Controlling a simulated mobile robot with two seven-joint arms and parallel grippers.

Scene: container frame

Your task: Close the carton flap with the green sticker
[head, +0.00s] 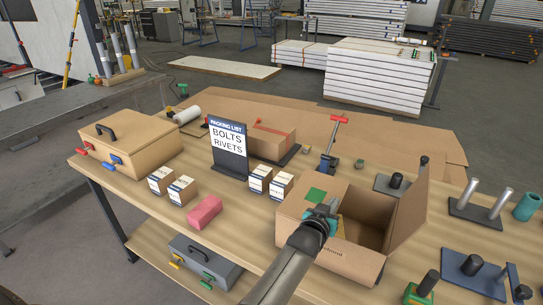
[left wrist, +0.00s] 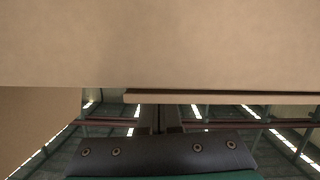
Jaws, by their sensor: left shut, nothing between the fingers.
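The open carton (head: 358,258) stands on the workbench at the right of centre in the head view. Its flap with the green sticker (head: 315,195) lies roughly level over the left part of the opening. Another flap (head: 411,203) stands upright at the right side. My left gripper (head: 328,212) is shut and empty at the green-sticker flap, near its inner edge, and hides part of it; I cannot tell whether they touch. In the left wrist view plain cardboard (left wrist: 160,45) fills the top, very close; which panel it is I cannot tell. My right gripper is not in view.
A packing-list sign (head: 228,145), small boxes (head: 160,180) and a pink block (head: 204,211) stand left of the carton. A blue clamp-like stand (head: 330,150) is behind it. Dark bases with metal posts (head: 480,205) stand to its right.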

